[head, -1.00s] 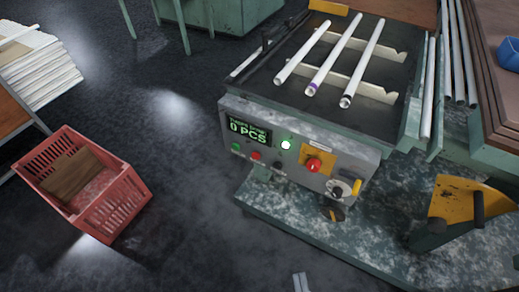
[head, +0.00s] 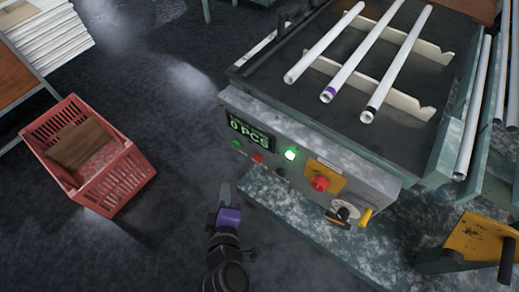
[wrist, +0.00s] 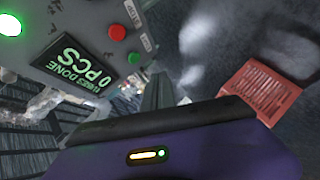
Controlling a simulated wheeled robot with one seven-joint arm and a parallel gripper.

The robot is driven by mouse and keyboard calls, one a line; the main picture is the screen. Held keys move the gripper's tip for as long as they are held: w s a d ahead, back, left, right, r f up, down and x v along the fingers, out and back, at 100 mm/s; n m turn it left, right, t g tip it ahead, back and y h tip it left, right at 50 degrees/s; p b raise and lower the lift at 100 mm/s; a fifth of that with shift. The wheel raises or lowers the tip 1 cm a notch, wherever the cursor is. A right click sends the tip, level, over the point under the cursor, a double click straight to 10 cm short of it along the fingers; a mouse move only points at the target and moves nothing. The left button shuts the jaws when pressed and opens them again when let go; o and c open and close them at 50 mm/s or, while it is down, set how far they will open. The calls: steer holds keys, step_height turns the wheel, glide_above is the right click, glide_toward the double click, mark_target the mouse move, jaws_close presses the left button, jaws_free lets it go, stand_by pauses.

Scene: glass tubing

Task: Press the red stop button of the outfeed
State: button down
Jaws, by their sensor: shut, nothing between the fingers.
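The outfeed's control panel (head: 300,165) is a grey box front below the tube table. It carries a small red button (head: 258,158) beside a green button (head: 237,144), under the display. In the wrist view the red button (wrist: 116,32) and the green button (wrist: 134,59) show at the top, with labels beside them. A larger red mushroom button (head: 320,184) sits on a yellow plate further right. My gripper (head: 225,189) is shut and empty, in front of and below the panel's left end, apart from the buttons in the picture.
The display (head: 250,133) reads 0 PCS, and a lit green lamp (head: 291,154) is near it. A dial and yellow lever are at the panel's right. Three glass tubes (head: 375,50) lie on the table. A red crate (head: 120,190) stands on the open floor at left.

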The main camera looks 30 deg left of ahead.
mark_target(258, 158)
steer(key=shift+w+d+f+h, duration=0.35)
steer(key=shift+d+f+h, duration=0.05)
steer(key=shift+d+f, duration=0.1)
steer(key=shift+w+r, duration=0.1)
steer(key=shift+w, duration=0.05)
steer(key=w+p, duration=0.2)
steer(key=w, duration=0.6)
steer(key=shift+w+d, duration=0.2)
steer(key=shift+d, duration=0.2)
steer(key=shift+w+p, duration=0.15)
steer(key=shift+p, duration=0.15)
stand_by(1.4)
steer(key=shift+w, duration=0.25)
steer(key=shift+w+p, duration=0.3)
steer(key=shift+w, duration=0.25)
stand_by(1.0)
steer(key=shift+s, duration=0.95)
